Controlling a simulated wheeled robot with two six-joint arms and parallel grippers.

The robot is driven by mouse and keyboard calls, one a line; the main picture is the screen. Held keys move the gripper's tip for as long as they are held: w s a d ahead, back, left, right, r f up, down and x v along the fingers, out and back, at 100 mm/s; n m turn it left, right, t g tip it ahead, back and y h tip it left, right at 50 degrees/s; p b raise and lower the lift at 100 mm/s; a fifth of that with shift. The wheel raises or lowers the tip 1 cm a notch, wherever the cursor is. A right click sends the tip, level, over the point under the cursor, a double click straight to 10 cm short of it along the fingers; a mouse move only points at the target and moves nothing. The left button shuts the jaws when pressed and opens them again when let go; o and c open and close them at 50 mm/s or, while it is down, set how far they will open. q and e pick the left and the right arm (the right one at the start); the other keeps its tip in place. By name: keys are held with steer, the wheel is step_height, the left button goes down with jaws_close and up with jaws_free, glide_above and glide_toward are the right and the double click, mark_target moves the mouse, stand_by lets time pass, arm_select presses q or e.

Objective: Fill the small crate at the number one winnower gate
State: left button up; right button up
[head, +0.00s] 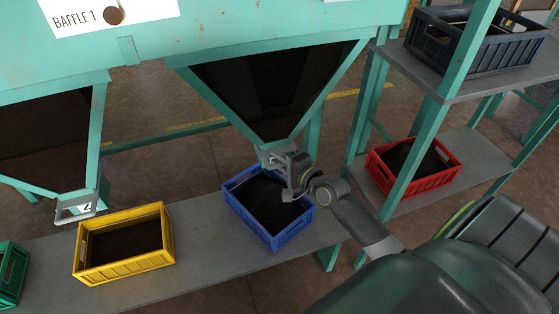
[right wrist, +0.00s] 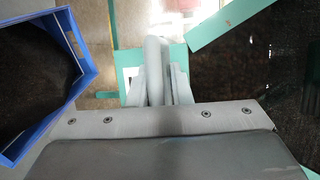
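A small blue crate (head: 276,238) stands on the grey shelf under the right-hand hopper (head: 262,85). Its inside is dark, and I cannot tell the fill level; its side also shows at the left of the right wrist view (right wrist: 80,68). My right gripper (head: 284,170) is at the gate (head: 268,150) below that hopper. In the right wrist view the fingers (right wrist: 155,85) close on both sides of a grey handle (right wrist: 156,60). The gate's number is hidden behind the gripper. My left gripper is not in view.
A yellow crate (head: 78,262) stands below the left hopper's gate (head: 76,208), marked 2. A green crate (head: 12,272) is at the far left. A red crate (head: 440,180) and a dark blue crate (head: 490,58) sit on the right rack. Teal posts (head: 440,130) stand near my right arm.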

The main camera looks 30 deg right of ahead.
steer(key=shift+s+f, duration=0.1)
steer(key=shift+f, duration=0.15)
jaws_close()
steer(key=shift+s, duration=0.1)
steer(key=shift+s+a+p, duration=0.2)
steer(key=shift+s+p, duration=0.3)
steer(key=shift+s, duration=0.35)
steer(key=shift+s+a, duration=0.1)
steer(key=shift+s, duration=0.2)
steer(key=o, duration=0.6)
jaws_free()
steer(key=shift+w+f, duration=0.1)
steer(key=shift+w, duration=0.05)
steer(key=v, duration=1.7)
